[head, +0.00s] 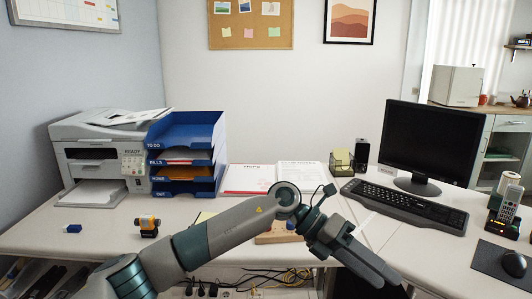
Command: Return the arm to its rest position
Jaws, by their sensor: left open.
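My left arm (230,232) reaches in from the lower left and bends at a joint in the middle of the picture. Its gripper (386,278) points down and to the right, over the front edge of the white desk (330,205). The gripper is open, and I see nothing between its fingers. It is apart from the keyboard and the things on the desk. The arm hides part of a wooden block (270,239) and the desk's front edge. My right gripper is not in view.
A printer (95,150) and blue tray stack (218,142) stand at the left. Papers (245,181) lie mid-desk. A monitor (430,140), keyboard (400,203), phone (505,205) and mouse (514,264) are at the right. Cables (270,282) hang below the desk.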

